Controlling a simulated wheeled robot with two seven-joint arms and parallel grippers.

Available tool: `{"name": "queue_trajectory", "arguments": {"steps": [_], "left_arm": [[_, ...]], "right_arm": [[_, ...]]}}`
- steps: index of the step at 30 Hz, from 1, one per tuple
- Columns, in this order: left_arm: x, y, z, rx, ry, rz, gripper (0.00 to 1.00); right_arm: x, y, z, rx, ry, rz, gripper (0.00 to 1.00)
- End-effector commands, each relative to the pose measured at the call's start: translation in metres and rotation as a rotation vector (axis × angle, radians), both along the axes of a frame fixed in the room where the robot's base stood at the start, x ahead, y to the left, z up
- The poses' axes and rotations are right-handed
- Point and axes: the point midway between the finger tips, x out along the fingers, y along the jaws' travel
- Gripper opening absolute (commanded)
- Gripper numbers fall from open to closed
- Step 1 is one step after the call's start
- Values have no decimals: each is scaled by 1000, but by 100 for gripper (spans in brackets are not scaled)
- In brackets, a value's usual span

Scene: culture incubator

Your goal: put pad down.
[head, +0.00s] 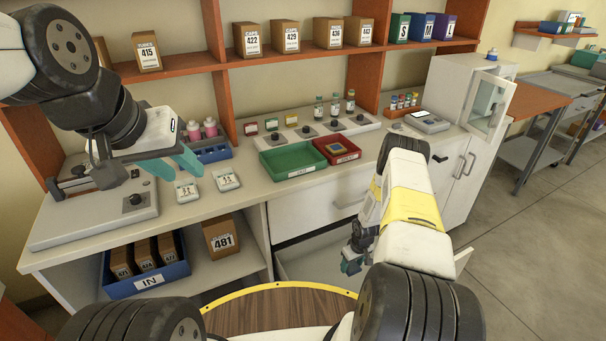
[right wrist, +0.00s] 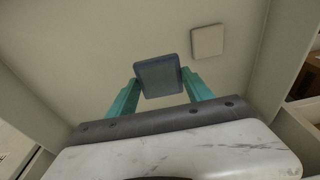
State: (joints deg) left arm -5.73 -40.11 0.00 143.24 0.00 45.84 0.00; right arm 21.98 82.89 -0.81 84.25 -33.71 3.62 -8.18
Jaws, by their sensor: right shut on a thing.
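A dark blue-grey square pad (right wrist: 159,76) is between the teal fingers of my right gripper (right wrist: 160,95) in the right wrist view, which is shut on it. Below is a pale flat surface (right wrist: 90,60) with side walls, which looks like the inside of the open drawer. In the head view my right gripper (head: 352,265) is low in front of the cabinet, over the open drawer (head: 300,262); the pad is hard to make out there. My left gripper (head: 182,162) is open and empty above the counter at the left.
A light beige square pad (right wrist: 207,41) lies on the pale surface, up and right of the held pad. A green tray (head: 292,160) and a red tray (head: 337,150) stand on the counter. A blue IN bin (head: 145,282) and box 481 (head: 222,238) are on the lower shelf.

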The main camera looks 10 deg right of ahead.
Motion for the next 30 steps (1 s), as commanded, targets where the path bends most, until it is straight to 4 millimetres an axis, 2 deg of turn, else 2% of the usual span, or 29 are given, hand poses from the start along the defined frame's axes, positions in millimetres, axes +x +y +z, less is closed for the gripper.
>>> {"name": "queue_trajectory", "arguments": {"steps": [5, 9, 14, 20, 24, 27, 30], "left_arm": [[0, 0, 0, 0, 0, 0, 36], [0, 0, 0, 0, 0, 0, 36], [0, 0, 0, 0, 0, 0, 36], [0, 0, 0, 0, 0, 0, 36], [0, 0, 0, 0, 0, 0, 36], [0, 0, 0, 0, 0, 0, 36], [0, 0, 0, 0, 0, 0, 36]], "right_arm": [[15, 9, 44, -3, -4, -27, 21], [26, 25, 107, -4, -5, -72, 21], [26, 49, 182, -4, -1, -131, 21], [9, 81, 269, -3, -2, -203, 21], [-14, 102, 322, -3, -2, -252, 21], [-32, 114, 351, -3, -3, -282, 21], [-47, 122, 372, -1, -3, -306, 21]]}}
